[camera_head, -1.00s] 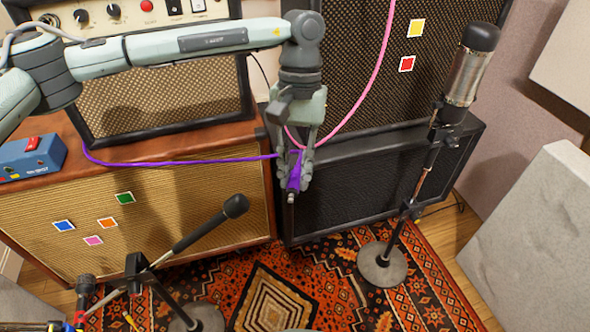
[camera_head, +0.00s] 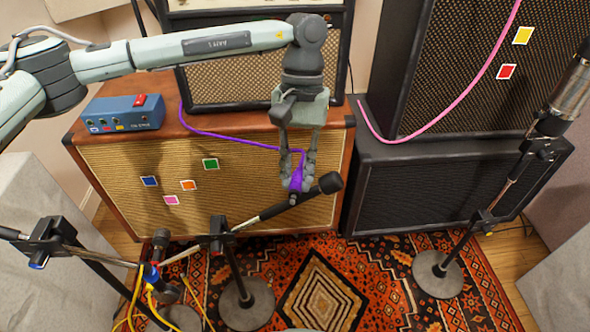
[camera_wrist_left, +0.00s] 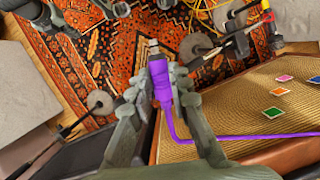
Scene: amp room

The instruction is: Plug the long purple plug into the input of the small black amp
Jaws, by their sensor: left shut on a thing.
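My left gripper (camera_head: 296,184) is shut on the long purple plug (camera_head: 297,178), which points downward in the head view, in front of the right part of the tan cabinet. In the left wrist view, the plug (camera_wrist_left: 160,75) sits between the fingers with its metal tip sticking out past them. Its purple cable (camera_head: 225,140) runs left over the wooden cabinet top. A black-framed amp with a tan grille (camera_head: 230,80) stands on that cabinet; its upper part is cut off. I cannot make out which socket is the small black amp's input.
A blue pedal box (camera_head: 122,112) sits on the tan cabinet (camera_head: 110,165). A boom microphone (camera_head: 328,183) reaches close to the gripper. Black cabinets (camera_head: 440,190) with a pink cable (camera_head: 480,75) stand at right, behind another microphone stand (camera_head: 440,270). A patterned rug (camera_head: 400,270) covers the floor.

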